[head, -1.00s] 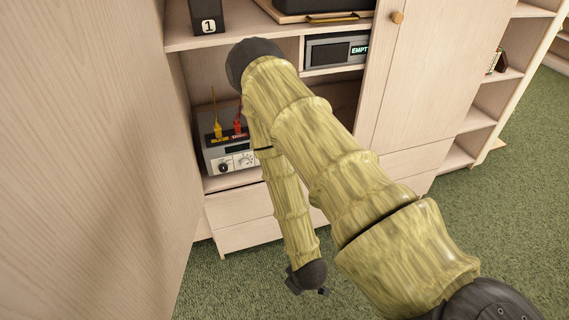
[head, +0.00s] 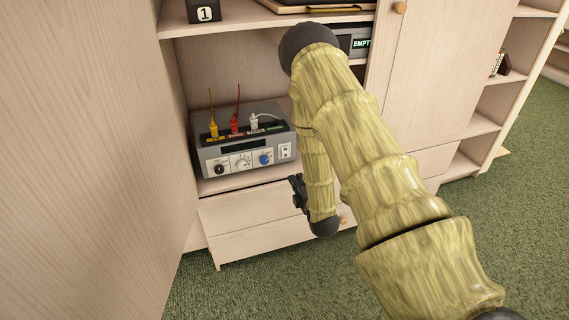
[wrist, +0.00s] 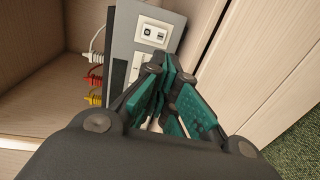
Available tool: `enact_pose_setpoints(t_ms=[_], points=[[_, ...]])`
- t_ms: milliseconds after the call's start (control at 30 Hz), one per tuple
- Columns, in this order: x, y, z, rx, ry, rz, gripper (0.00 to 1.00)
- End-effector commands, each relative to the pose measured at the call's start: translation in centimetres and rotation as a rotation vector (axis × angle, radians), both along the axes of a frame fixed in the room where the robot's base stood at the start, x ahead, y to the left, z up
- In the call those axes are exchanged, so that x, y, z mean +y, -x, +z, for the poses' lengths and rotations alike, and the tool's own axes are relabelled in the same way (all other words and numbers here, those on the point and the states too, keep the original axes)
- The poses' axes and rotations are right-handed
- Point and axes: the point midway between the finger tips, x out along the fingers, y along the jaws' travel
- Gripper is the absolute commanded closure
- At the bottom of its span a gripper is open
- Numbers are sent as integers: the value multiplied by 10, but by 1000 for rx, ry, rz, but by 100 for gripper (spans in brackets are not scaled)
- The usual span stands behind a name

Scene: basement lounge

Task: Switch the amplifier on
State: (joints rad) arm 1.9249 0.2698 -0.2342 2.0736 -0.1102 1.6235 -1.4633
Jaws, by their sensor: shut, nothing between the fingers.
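The amplifier (head: 241,150) is a grey box on the cabinet's lower shelf in the head view. Its front has a black knob, a white knob, a blue knob (head: 265,159) and a white switch plate (head: 285,151) at the right end. Yellow, red and white plugs stand in its top. It also shows in the wrist view (wrist: 124,48), turned on its side, with the switch plate (wrist: 153,33) near the top. My gripper (wrist: 163,72) has green finger pads, is shut and empty, and covers part of the front panel. In the head view my gripper (head: 298,192) is low, right of the amplifier.
The cabinet's pale door or side panel (head: 85,150) stands at the left. Drawers (head: 250,226) lie below the shelf. A device reading EMPT (head: 361,43) sits on a higher shelf, partly hidden by my arm. Green carpet (head: 480,240) is clear at the right.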

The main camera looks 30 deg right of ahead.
Motion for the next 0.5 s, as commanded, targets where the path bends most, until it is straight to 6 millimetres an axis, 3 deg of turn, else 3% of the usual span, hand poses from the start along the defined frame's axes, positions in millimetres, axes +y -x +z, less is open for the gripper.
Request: enact_pose_setpoints(t_ms=[267,500], points=[[0,-3,-1,0,-3,0,100],[-7,-31,-4,0,-3,0,100]])
